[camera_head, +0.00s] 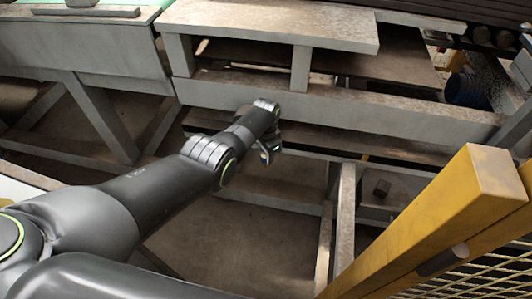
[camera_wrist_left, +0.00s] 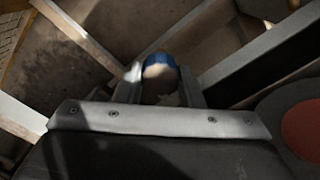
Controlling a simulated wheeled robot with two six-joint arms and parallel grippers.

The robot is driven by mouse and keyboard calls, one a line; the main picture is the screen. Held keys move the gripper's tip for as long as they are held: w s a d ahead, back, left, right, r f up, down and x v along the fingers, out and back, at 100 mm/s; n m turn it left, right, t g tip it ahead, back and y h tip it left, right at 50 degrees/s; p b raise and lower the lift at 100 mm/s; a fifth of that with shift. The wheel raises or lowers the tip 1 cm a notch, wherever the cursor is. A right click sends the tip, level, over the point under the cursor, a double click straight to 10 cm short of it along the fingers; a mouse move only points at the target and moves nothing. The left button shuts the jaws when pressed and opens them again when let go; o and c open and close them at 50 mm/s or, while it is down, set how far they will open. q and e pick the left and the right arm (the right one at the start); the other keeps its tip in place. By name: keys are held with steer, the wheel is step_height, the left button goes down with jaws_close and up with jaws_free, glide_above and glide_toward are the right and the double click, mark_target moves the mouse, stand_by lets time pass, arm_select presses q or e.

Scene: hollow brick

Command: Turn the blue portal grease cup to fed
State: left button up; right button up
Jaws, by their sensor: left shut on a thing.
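The blue grease cup (camera_wrist_left: 160,60) is at the upper middle of the left wrist view, with a pale face toward the camera. My left gripper (camera_wrist_left: 160,88) has one finger on each side of the cup and is shut on it. In the head view, my left gripper (camera_head: 268,148) is at the grey beam below the bench, and only a small bit of blue shows there. The cup's setting marks cannot be read. My right gripper is not in view.
The grey beam (camera_head: 350,117) runs across behind my left wrist. A yellow post (camera_head: 430,225) with wire mesh stands at the right. A grey frame leg (camera_head: 345,215) is right of the gripper. A red disc (camera_wrist_left: 303,130) shows at the wrist view's right edge.

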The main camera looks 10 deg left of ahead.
arm_select(q)
steer(key=o, duration=0.7)
steer(key=shift+r+p, duration=0.5)
steer(key=shift+r, duration=0.1)
step_height(320, 180, up, 6)
steer(key=p, duration=0.3)
steer(key=shift+f, duration=0.2)
step_height(320, 180, up, 11)
steer(key=p, duration=0.2)
steer(key=shift+f, duration=0.2)
